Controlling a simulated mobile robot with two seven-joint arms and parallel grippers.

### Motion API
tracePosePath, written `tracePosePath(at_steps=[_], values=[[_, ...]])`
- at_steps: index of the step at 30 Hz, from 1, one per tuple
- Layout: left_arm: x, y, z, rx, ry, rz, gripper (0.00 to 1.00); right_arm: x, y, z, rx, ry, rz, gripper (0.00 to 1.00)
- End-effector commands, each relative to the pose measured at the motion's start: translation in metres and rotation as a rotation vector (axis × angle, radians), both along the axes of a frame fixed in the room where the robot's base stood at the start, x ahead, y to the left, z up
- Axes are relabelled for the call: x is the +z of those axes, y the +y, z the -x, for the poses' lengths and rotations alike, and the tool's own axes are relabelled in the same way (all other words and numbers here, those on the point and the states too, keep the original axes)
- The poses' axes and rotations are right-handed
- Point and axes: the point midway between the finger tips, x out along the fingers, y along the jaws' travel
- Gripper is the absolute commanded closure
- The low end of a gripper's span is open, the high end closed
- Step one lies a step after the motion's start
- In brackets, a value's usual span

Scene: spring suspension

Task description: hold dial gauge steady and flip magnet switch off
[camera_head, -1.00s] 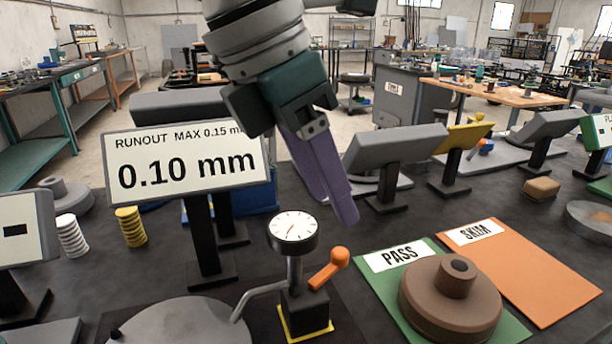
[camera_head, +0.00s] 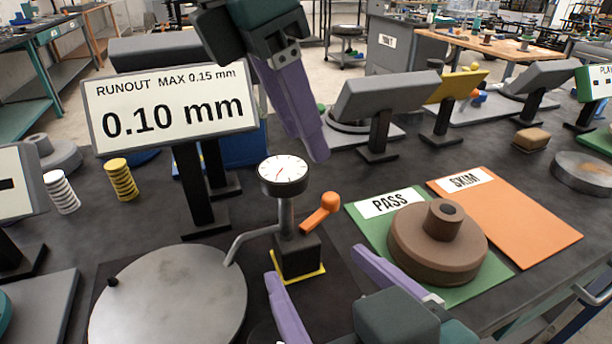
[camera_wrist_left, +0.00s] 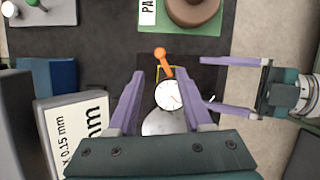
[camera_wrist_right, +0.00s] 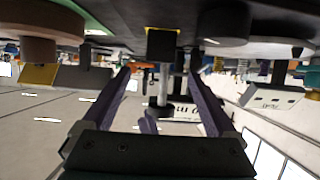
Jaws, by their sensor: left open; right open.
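The dial gauge (camera_head: 283,174), with a white round face, stands upright on a post above a black magnet base (camera_head: 299,256) on a yellow-edged patch. The orange switch lever (camera_head: 322,212) slants up to the right from the base. My left gripper (camera_head: 316,158) is open above and behind the gauge; in the left wrist view the gauge (camera_wrist_left: 170,95) shows between its fingers, with the lever beyond. My right gripper (camera_head: 314,262) is open, low in front of the base; in the right wrist view the base (camera_wrist_right: 161,46) lies ahead between its fingers. Neither gripper visibly touches anything.
A grey disc (camera_head: 170,300) lies left of the base, with the gauge's bent arm reaching its edge. A display sign (camera_head: 170,108) reading 0.10 mm stands behind left. A brown hub (camera_head: 430,245) sits on the green PASS mat, beside the orange SKIM mat (camera_head: 515,215).

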Motion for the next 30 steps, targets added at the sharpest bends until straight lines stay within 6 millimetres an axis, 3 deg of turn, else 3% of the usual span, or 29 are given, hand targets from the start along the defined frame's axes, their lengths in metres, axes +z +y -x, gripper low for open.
tracePosePath(at_steps=[15,21,30], values=[[0.0,0.0,0.0,0.0,0.0,0.0,0.5,-0.028,0.023,-0.069,0.001,-0.004,-0.002,0.07],[0.0,0.0,0.0,0.0,0.0,0.0,0.5,-0.035,0.027,-0.082,0.001,-0.002,-0.002,0.07],[0.0,0.0,0.0,0.0,0.0,0.0,0.5,-0.036,0.028,-0.085,0.001,-0.002,-0.002,0.07]])
